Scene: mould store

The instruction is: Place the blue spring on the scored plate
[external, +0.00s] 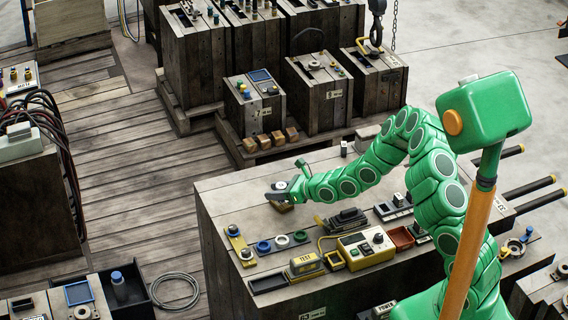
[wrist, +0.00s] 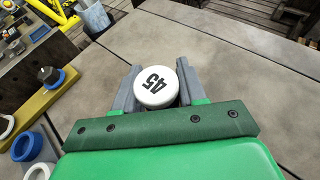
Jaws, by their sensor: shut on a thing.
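My gripper (external: 281,191) is over the bare left part of the workbench top. I see no blue coil in the jaws. A blue ring (external: 263,247) lies on the bench nearer the camera; it also shows at the left of the wrist view (wrist: 31,147). I cannot tell if it is the blue spring. A small tan piece (external: 281,207) shows just under my gripper; I cannot make out scoring on it.
A yellow strip with knobs (external: 240,243), a white ring (external: 282,241), a yellow tester box (external: 305,266) and a yellow control box (external: 366,248) stand along the bench's near side. A dark device (external: 348,219) stands right of my gripper. The bench's back left is clear.

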